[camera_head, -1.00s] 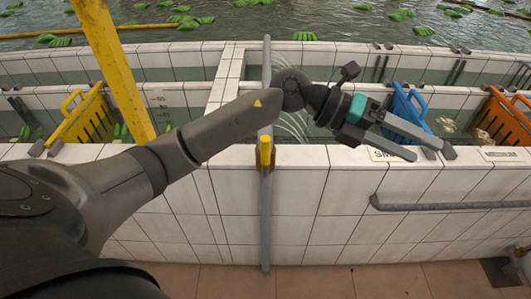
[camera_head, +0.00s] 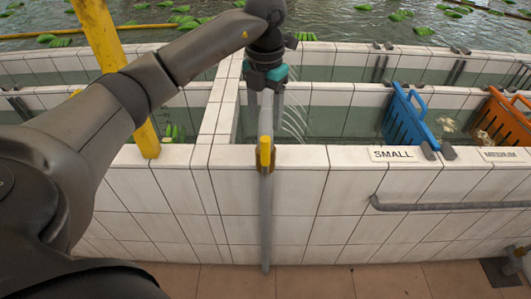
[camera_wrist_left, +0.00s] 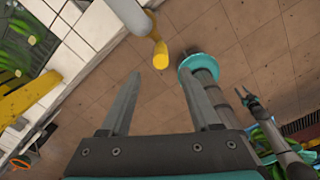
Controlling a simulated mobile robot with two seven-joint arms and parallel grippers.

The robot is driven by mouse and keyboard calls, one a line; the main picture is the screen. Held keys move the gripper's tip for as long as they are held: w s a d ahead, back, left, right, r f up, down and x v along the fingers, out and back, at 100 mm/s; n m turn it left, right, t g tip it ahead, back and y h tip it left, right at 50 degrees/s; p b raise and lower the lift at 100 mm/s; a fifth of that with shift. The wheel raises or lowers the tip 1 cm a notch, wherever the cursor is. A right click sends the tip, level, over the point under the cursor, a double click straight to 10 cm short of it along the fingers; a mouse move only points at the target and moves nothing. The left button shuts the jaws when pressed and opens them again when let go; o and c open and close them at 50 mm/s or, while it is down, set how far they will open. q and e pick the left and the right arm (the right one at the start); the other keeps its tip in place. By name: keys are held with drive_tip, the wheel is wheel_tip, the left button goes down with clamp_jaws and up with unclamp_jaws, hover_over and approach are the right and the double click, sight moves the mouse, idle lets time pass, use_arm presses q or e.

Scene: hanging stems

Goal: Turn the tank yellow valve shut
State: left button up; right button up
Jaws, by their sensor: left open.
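The yellow valve (camera_head: 265,153) sits on a grey vertical pipe (camera_head: 265,215) at the front of the white tiled tank wall. Its yellow end (camera_wrist_left: 161,55) also shows in the left wrist view, just beyond and between my fingertips. My left gripper (camera_head: 265,112) points down above the valve, in front of the upper pipe. In the left wrist view my left gripper (camera_wrist_left: 158,74) is open and empty, its fingers apart from the valve. A small gripper-like shape (camera_wrist_left: 252,98) at the right there appears to be my right gripper; its jaws are too small to judge.
A blue crate (camera_head: 408,118) and an orange crate (camera_head: 502,118) hang at the tank's right, near a SMALL sign (camera_head: 392,154). A yellow post (camera_head: 115,65) stands at the left. A grey rail (camera_head: 450,206) runs along the wall. The tiled floor (camera_head: 340,281) in front is clear.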

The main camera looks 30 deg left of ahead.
sight(265, 154)
use_arm(q)
wheel_tip(265, 154, down, 13)
drive_tip(key=shift+r+p, duration=0.1)
drive_tip(key=shift+p, duration=0.55)
drive_tip(key=shift+c, duration=0.4)
clamp_jaws()
idle(0.6)
